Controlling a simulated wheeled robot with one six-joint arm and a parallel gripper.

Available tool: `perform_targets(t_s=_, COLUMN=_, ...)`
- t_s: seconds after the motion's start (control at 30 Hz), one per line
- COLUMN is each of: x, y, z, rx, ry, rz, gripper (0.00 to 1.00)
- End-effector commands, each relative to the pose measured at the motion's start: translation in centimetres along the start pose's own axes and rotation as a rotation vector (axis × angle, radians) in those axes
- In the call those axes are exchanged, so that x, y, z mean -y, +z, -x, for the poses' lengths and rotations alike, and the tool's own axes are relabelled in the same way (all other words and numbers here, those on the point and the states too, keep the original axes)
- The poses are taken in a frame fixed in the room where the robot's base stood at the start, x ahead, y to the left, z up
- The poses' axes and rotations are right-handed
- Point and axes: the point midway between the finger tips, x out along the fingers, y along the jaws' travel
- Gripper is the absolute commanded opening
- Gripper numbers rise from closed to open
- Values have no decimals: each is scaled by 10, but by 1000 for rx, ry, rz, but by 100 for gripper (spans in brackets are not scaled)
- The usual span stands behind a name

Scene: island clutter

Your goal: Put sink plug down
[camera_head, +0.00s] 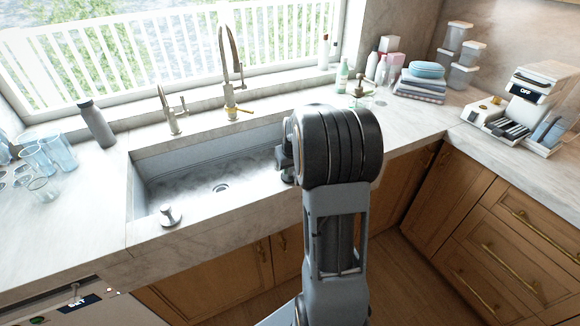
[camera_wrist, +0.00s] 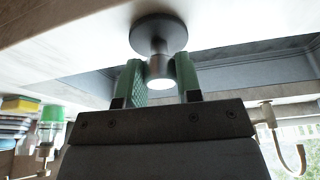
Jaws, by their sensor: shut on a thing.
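In the wrist view, a sink plug (camera_wrist: 160,52) with a dark round disc and a short metal stem is between the green pads of my gripper (camera_wrist: 160,80). The pads are shut on its stem. The disc is at or close to a pale marble surface beside the sink edge; I cannot tell whether it touches. In the head view, my arm hides the fingers and the held plug. A similar metal plug-shaped thing (camera_head: 169,214) stands upright on the front rim of the sink (camera_head: 188,166), left of my arm.
Glasses (camera_head: 55,150) and a grey bottle (camera_head: 96,124) stand on the left counter. Faucets (camera_head: 229,75) are behind the sink. The front rim between the plug-shaped thing and my arm is clear.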

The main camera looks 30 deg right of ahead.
Motion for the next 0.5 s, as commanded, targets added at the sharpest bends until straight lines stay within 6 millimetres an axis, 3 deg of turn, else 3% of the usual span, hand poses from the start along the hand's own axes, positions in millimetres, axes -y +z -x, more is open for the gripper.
perform_targets(t_s=0.3, x=0, y=0, z=-1, rx=0, ry=0, rz=0, gripper=58)
perform_targets(t_s=0.5, x=0, y=0, z=0, rx=0, ry=0, rz=0, gripper=58)
